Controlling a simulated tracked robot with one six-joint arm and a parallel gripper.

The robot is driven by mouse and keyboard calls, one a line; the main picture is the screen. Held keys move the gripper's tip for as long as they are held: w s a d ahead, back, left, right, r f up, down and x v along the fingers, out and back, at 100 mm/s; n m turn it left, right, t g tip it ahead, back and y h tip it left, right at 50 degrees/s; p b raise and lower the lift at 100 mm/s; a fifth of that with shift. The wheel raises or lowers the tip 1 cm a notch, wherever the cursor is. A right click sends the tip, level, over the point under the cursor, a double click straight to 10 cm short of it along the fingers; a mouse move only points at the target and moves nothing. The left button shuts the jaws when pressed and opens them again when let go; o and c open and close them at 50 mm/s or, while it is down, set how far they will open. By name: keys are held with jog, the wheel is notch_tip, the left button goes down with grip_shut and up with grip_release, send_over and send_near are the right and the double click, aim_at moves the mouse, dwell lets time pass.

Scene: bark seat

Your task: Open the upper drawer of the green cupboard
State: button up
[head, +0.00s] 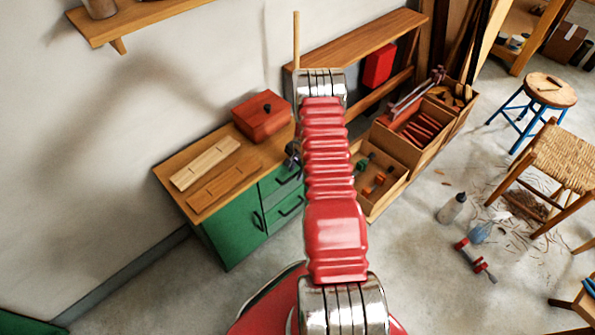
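The green cupboard (232,232) stands against the wall left of my arm, with a wooden top. Its upper drawer (270,186) has a dark bar handle (289,177) and looks shut. The lower drawer (278,217) below it also has a dark handle and looks shut. A door with a dark handle is to the left of the drawers. My red arm rises through the middle and hides the cupboard's right end. A small dark part, which seems to be my gripper (292,154), shows beside the arm just above the upper drawer. Its fingers and any contact are hidden.
A red box (262,117) and pale wooden boards (206,163) lie on the cupboard top. Open wooden crates (412,158) stand right of my arm. A bottle (451,208), a red clamp-like tool (474,255), stool (549,90) and chair stand farther right. Floor before the cupboard is clear.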

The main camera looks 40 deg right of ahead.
grip_shut()
dwell(0.3)
dwell(0.3)
